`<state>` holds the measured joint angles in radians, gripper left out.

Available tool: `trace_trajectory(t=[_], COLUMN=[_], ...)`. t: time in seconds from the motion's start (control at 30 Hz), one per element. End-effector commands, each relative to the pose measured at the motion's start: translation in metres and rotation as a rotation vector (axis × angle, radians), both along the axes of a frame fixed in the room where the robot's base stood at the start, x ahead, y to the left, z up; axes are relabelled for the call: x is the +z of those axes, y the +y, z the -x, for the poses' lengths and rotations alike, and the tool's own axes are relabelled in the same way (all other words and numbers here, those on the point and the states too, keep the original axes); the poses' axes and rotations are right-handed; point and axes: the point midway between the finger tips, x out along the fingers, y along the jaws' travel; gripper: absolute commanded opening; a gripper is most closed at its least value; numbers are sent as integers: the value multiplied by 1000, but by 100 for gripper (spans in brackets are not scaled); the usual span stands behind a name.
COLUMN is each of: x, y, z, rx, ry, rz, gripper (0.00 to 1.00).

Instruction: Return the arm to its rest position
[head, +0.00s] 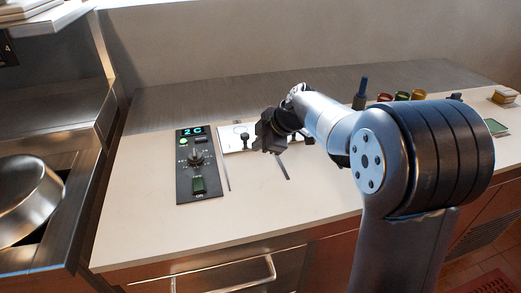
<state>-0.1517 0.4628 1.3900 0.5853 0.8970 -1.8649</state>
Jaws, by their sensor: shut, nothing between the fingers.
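My arm rises at the right of the head view and reaches left over the white counter (140,220). My gripper (268,140) is a dark shape at its far end, above the counter's middle. It is shut with nothing in it. The fingertips are small and dark here. Part of the counter behind my arm is hidden.
A metal pan (27,200) sits in a steel unit at the left. Red, green and yellow small containers (402,96) and a dark blue-topped bottle (361,92) stand at the back right. A drawer handle (235,281) juts from the front. The counter's front left is clear.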

Motion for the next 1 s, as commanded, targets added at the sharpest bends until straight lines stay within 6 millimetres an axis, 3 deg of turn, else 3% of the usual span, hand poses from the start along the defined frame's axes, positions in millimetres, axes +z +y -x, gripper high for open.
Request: trace_trajectory(t=[0.43, 1.0], x=[60, 64], y=[-38, -40], z=[27, 30], rx=[-1, 2], ry=[1, 6], rz=[1, 1], gripper=[0, 0])
